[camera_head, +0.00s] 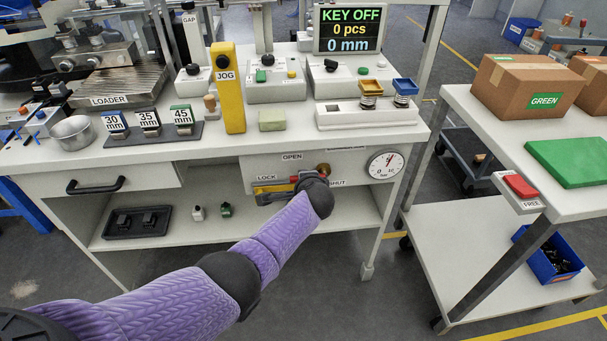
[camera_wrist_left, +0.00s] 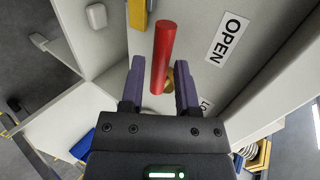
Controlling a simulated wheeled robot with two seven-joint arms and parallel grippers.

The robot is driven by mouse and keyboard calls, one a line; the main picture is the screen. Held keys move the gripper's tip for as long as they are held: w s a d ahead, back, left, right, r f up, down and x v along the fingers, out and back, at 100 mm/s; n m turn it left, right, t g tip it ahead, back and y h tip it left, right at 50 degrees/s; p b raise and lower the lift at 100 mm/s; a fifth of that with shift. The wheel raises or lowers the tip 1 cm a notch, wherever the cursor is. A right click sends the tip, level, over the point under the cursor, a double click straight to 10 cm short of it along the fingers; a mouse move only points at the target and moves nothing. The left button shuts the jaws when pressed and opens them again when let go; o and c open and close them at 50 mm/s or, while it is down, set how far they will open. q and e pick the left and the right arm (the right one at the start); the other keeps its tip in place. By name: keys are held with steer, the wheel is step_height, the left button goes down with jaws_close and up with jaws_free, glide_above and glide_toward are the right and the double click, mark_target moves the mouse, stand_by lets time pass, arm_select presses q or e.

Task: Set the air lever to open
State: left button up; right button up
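The air lever is a red bar (camera_wrist_left: 162,55) in the left wrist view, on a brass hub partly hidden behind my finger. It lies between the two purple fingers of my left gripper (camera_wrist_left: 160,90), with a visible gap on both sides, so the gripper looks open around it. In the head view my left gripper (camera_head: 308,181) is at the valve panel under the bench top and covers most of the lever. My right gripper is out of view.
A round gauge (camera_head: 386,165) sits right of the panel. The bench top (camera_head: 270,145) overhangs the panel. The shelf below holds a black tray (camera_head: 137,222) and small parts.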

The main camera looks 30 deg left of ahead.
arm_select(q)
steer(key=p+v, duration=0.5)
steer(key=v, duration=0.2)
steer(key=shift+s+d+r, duration=0.2)
steer(key=shift+s+r, duration=0.05)
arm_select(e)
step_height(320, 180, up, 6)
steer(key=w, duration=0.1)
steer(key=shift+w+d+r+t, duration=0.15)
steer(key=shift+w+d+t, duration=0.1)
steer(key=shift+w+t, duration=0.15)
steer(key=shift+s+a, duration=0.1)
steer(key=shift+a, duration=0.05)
arm_select(q)
steer(key=s+f+n+g+h+p, duration=0.2)
steer(key=s+f+g+h, duration=0.15)
steer(key=s+f, duration=1.4)
steer(key=s+f+n+g+h, duration=0.1)
steer(key=s+f+n+g, duration=0.2)
steer(key=s, duration=1.4)
steer(key=s+f+n+g+h+p, duration=0.1)
steer(key=s+f+n+g, duration=0.1)
steer(key=s, duration=1.5)
steer(key=shift+s+a+f+n+g, duration=0.25)
steer(key=shift+f+n+g, duration=0.15)
steer(key=shift+n+g, duration=0.35)
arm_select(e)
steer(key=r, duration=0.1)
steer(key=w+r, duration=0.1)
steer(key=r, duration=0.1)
